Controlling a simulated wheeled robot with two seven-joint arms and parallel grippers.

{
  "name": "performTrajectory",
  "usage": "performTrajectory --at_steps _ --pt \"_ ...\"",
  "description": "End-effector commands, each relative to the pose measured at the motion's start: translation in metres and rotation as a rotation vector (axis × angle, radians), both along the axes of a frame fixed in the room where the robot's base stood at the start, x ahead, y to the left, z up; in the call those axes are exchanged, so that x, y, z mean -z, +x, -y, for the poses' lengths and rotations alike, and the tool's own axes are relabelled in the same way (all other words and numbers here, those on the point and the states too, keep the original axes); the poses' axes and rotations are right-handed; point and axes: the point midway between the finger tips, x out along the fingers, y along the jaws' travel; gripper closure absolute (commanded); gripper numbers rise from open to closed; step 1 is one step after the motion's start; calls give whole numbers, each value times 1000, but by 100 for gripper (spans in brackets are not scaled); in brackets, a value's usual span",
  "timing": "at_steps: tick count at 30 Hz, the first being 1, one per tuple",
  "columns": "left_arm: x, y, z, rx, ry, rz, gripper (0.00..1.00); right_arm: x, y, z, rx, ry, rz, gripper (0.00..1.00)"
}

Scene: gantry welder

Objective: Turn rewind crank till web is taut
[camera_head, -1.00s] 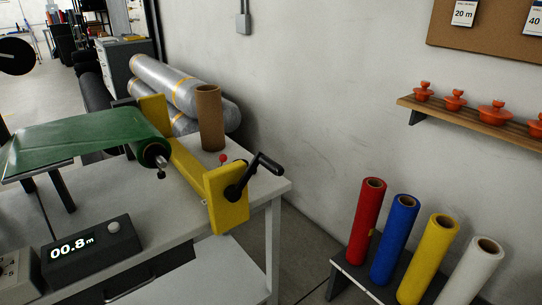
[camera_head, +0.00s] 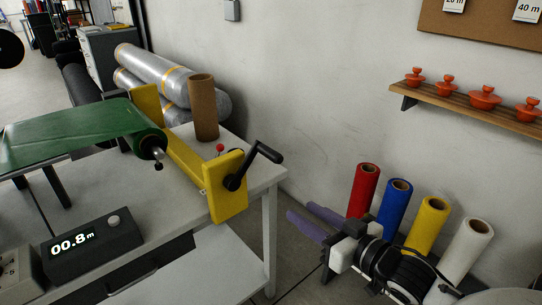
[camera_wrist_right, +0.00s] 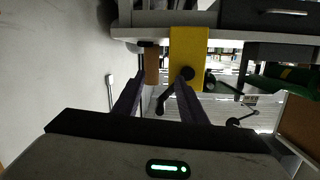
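The rewind crank (camera_head: 258,163) is a black arm with a handle, on the outer face of the yellow bracket (camera_head: 226,190) at the bench's right end. Its handle points up and right. The green web (camera_head: 70,135) runs from the left onto the roll at the yellow frame; I cannot tell how tight it is. My right gripper (camera_head: 300,211) is open and empty, below and right of the crank, apart from it. In the right wrist view, the crank (camera_wrist_right: 163,101) shows between the open fingers, beyond them, under the yellow bracket (camera_wrist_right: 187,52). My left gripper is out of view.
A counter box (camera_head: 90,243) reads 00.8 m on the bench. A cardboard core (camera_head: 204,108) stands behind the bracket. Red, blue, yellow and white rolls (camera_head: 366,190) stand on a low rack behind my right gripper. The wall shelf (camera_head: 470,105) holds orange knobs.

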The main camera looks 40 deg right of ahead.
Motion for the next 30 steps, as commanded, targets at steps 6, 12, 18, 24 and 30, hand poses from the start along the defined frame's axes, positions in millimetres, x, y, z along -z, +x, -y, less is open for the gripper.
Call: performTrajectory --at_steps 6,12,18,24,30 --pt "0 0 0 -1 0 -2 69 -89 13 3 -48 36 167 62" --pt "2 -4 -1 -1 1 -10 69 -94 32 2 -49 42 178 62" --pt "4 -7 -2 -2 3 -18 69 -94 64 0 -49 38 178 62" --pt "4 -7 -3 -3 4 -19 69 -93 93 -2 -48 40 175 62" --pt "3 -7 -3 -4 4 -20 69 -92 110 -4 -47 40 172 62"
